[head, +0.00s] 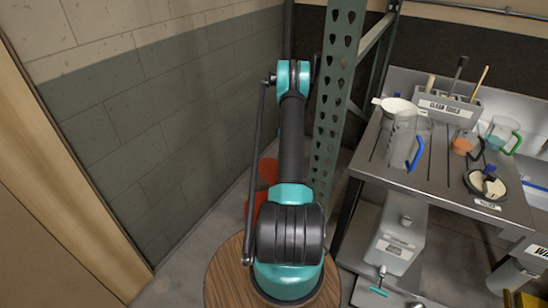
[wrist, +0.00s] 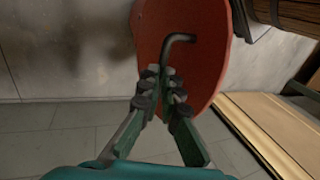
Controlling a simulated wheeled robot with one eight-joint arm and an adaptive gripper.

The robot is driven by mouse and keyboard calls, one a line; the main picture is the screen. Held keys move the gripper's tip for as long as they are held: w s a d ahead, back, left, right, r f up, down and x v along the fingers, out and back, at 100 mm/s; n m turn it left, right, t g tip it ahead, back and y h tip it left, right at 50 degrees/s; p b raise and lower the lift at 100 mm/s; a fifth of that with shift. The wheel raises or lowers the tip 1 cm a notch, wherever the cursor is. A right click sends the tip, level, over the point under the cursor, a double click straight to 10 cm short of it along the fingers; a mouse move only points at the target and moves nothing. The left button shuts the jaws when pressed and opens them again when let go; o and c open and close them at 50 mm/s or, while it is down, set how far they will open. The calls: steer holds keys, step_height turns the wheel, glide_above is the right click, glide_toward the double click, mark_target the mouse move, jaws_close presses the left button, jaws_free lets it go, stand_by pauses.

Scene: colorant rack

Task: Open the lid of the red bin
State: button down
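The red bin's round red lid (wrist: 205,75) fills the upper middle of the wrist view, its face toward the camera. A black bent handle (wrist: 182,38) stands out from it. My gripper (wrist: 161,73) is in front of the lid, with its fingertips drawn close together around the lower end of the handle. The exact contact is small and partly hidden by the fingertips. In the head view, the red bin (head: 266,172) shows only as red patches behind my arm, by the wall. My gripper is hidden there.
A round wooden surface (head: 222,272) lies below my arm. A green metal rack post (head: 335,100) stands close on the right, beside a grey bench (head: 440,190) with jugs and tools. The grey block wall (head: 150,130) is close on the left.

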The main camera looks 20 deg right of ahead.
steer(key=shift+d+f, duration=0.4)
steer(key=shift+f, duration=0.4)
steer(key=c, duration=2.1)
jaws_free()
steer(key=shift+o, duration=1.3)
steer(key=shift+w+f, duration=0.15)
steer(key=shift+f, duration=0.3)
steer(key=shift+o, duration=1.1)
steer(key=shift+a+r, duration=0.1)
steer(key=shift+r, duration=0.2)
steer(key=shift+r, duration=0.1)
steer(key=v, duration=1.1)
steer(key=shift+w+r, duration=0.15)
steer(key=shift+r, duration=0.15)
